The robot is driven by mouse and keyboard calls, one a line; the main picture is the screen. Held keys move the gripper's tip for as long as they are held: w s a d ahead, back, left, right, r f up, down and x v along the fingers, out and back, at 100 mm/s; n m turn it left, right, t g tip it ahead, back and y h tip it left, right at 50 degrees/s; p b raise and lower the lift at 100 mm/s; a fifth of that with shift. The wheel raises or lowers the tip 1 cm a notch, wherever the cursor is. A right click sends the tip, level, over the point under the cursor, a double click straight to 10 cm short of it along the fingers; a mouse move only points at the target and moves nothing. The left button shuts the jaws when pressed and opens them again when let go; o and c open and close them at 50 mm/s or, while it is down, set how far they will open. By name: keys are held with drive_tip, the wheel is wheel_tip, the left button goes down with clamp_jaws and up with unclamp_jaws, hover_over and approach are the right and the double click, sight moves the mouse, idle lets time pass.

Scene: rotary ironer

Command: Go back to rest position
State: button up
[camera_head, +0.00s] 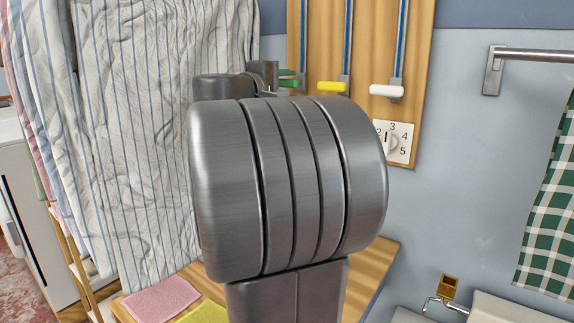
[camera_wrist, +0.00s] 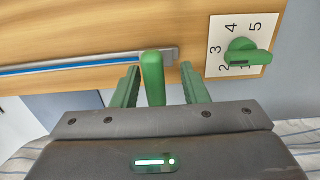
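My gripper (camera_wrist: 160,85) is open, with its two green fingers apart in the wrist view. A green slider handle (camera_wrist: 152,75) shows between the fingers, nearer the left one, with a visible gap on the right. I cannot tell whether it touches the left finger. The handle sits at the end of a blue-striped metal rail (camera_wrist: 90,65) on a wooden panel (camera_wrist: 100,25). In the head view my gripper is mostly hidden behind my grey arm; only small green parts show there.
The panel also has a yellow handle (camera_head: 332,87), a white handle (camera_head: 386,91) and a numbered dial (camera_head: 396,143). The wrist view shows a green-knobbed dial (camera_wrist: 247,52). Striped cloth (camera_head: 125,130) hangs left. A metal bar (camera_head: 530,54) and checked cloth (camera_head: 550,210) are right.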

drive_tip(key=shift+x, duration=1.25)
